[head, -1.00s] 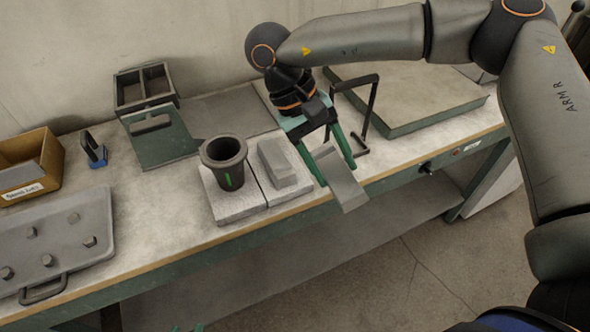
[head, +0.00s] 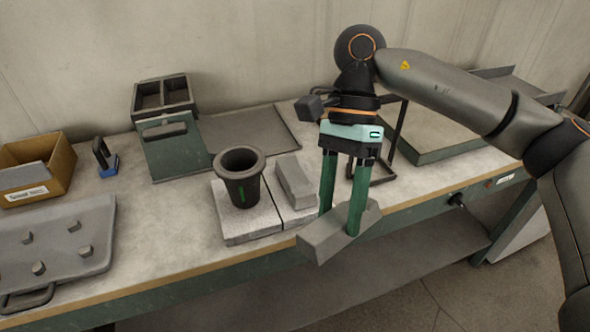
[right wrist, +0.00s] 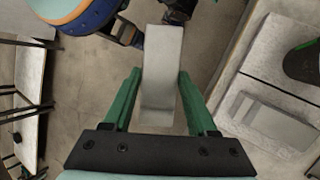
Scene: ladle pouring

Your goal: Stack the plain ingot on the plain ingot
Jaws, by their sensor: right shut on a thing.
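My right gripper (head: 342,222) is shut on a plain grey ingot (head: 322,243) and holds it tilted in front of the table's front edge. The held ingot (right wrist: 161,75) also shows between the green fingers in the right wrist view. The other plain ingot (head: 295,180) lies on a light stone slab (head: 301,214) just left of and behind the gripper. It also shows in the right wrist view (right wrist: 275,122), to the right of the fingers and apart from the held ingot. My left gripper is not in view.
A dark crucible (head: 240,178) stands on a slab left of the lying ingot. A dark metal frame (head: 385,178) stands behind the gripper. A bolted plate (head: 75,260), a cardboard box (head: 62,160) and a two-bay bin (head: 165,93) are farther left. The table's front edge runs below the slabs.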

